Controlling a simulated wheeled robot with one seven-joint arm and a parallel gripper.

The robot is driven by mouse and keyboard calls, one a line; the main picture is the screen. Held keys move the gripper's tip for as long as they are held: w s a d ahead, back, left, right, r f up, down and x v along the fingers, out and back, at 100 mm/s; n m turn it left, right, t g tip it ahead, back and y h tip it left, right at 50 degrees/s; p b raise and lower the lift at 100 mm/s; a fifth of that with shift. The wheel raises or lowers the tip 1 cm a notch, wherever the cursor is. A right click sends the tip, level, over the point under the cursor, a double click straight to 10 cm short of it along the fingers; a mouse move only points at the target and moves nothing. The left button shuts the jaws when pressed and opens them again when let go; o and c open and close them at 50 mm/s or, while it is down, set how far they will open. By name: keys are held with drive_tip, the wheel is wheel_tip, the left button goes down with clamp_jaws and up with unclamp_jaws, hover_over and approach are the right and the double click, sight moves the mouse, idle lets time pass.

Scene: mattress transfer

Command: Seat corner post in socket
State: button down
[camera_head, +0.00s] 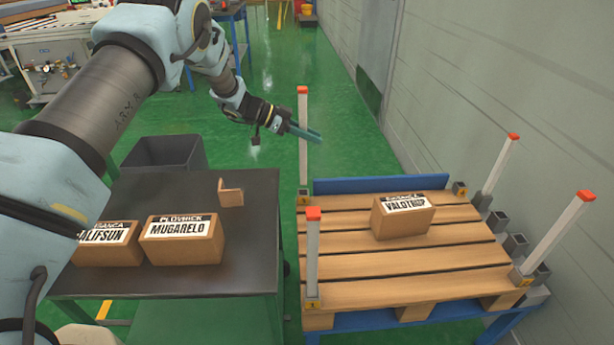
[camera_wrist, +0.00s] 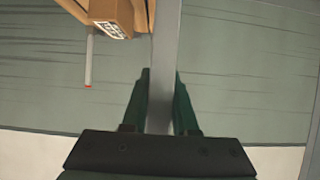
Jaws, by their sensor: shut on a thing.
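A pale corner post (camera_head: 303,160) with a red top stands upright at the pallet's back left corner. My gripper (camera_head: 308,134) is shut on it partway up, and in the wrist view the grey post (camera_wrist: 165,50) runs between the two fingers (camera_wrist: 162,100). Its foot is at the yellow-marked back left corner socket (camera_head: 304,198); how deep it sits in the socket cannot be told. Another post (camera_head: 313,255) stands at the front left corner. Two more posts, one at the back right (camera_head: 499,165) and one at the front right (camera_head: 556,235), look slanted in this view.
The wooden pallet (camera_head: 400,262) bears one labelled carton (camera_head: 404,217). Grey blocks (camera_head: 516,244) line its right side by the wall. A dark table (camera_head: 240,262) at left holds two cartons (camera_head: 182,240) and a small wooden bracket (camera_head: 230,193). A grey bin (camera_head: 158,153) stands behind it.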

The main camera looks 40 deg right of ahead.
wheel_tip(320, 180, down, 8)
drive_tip(key=b, duration=0.5)
drive_tip(key=shift+r, duration=0.2)
drive_tip(key=c, duration=0.7)
unclamp_jaws()
drive_tip(key=shift+f, duration=0.15)
drive_tip(key=v, duration=1.2)
drive_tip(key=shift+b, duration=0.3)
